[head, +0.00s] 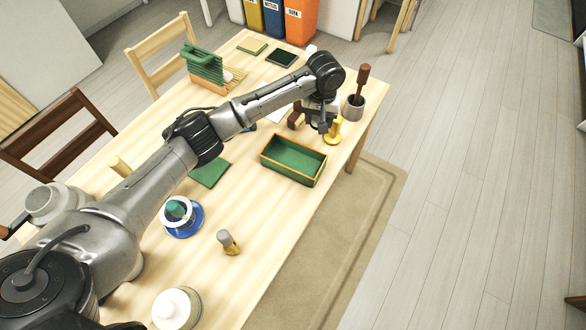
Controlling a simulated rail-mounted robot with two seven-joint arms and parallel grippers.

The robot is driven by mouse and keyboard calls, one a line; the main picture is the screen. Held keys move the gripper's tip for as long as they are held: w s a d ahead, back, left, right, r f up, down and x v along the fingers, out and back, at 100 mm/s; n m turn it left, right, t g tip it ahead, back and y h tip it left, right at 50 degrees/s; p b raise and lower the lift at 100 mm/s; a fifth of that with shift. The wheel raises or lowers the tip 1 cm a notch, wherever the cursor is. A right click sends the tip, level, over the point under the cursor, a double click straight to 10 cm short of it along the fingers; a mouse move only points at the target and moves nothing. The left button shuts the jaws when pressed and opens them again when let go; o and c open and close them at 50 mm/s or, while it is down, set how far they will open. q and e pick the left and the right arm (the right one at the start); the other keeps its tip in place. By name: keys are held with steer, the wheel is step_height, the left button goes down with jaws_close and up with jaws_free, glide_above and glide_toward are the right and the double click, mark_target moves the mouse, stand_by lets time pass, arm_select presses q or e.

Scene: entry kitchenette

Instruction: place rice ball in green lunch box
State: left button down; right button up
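The green lunch box (293,160) is an open rectangular box with an orange-brown rim, near the right edge of the wooden table. Its visible inside looks empty. My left arm reaches across the table, and its gripper (323,122) points down just beyond the lunch box, beside a yellow object (334,130). The fingers are small and dark, so their opening and any contact are unclear. I cannot make out a rice ball; my arm may hide it. My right gripper is not in view.
A grey cup (353,107) with a brown-handled tool stands beyond the gripper. A green rack (205,68) stands at the far left. A blue-and-white item (182,216), small bottle (228,242) and white-lidded jar (177,309) stand nearer. Chairs line the left side.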

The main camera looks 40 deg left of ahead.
arm_select(q)
steer(key=shift+a+f, duration=0.25)
steer(key=shift+f, duration=0.3)
glide_above(282, 159)
step_height(282, 159, down, 7)
steer(key=shift+r+b, duration=0.1)
steer(key=shift+b, duration=0.3)
steer(key=shift+f+b, duration=0.45)
steer(key=shift+f, duration=1.6)
steer(key=c, duration=0.7)
jaws_free()
steer(key=shift+f, duration=0.1)
